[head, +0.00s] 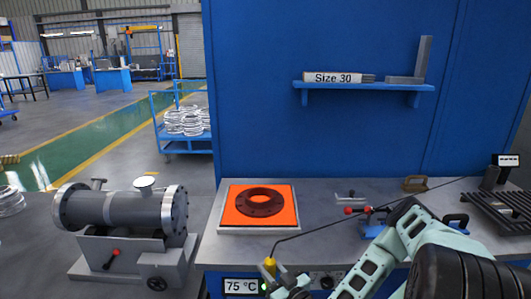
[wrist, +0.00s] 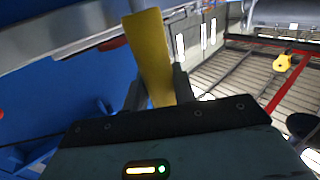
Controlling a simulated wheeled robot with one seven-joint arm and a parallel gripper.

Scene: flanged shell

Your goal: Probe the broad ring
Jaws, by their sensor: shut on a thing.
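The broad ring (head: 260,209), dark reddish-brown with bolt holes, lies flat on an orange square pad (head: 232,218) in a pale frame on the workbench. My gripper (head: 272,282) is at the bench's front edge, below and in front of the ring and apart from it. It is shut on the yellow handle (head: 270,266) of the probe. In the wrist view the yellow handle (wrist: 152,55) stands between my fingers (wrist: 158,92). A thin dark line runs from the handle across the bench to a small meter (head: 508,160) at the right; its reading is too small to tell.
A display (head: 242,286) on the bench front reads 75 °C. A grey flanged shell (head: 120,208) stands on a stand at left. Red-and-blue clamps (head: 368,212) and a black rack (head: 500,208) are at right. A shelf (head: 365,87) holds a "Size 30" item (head: 335,78).

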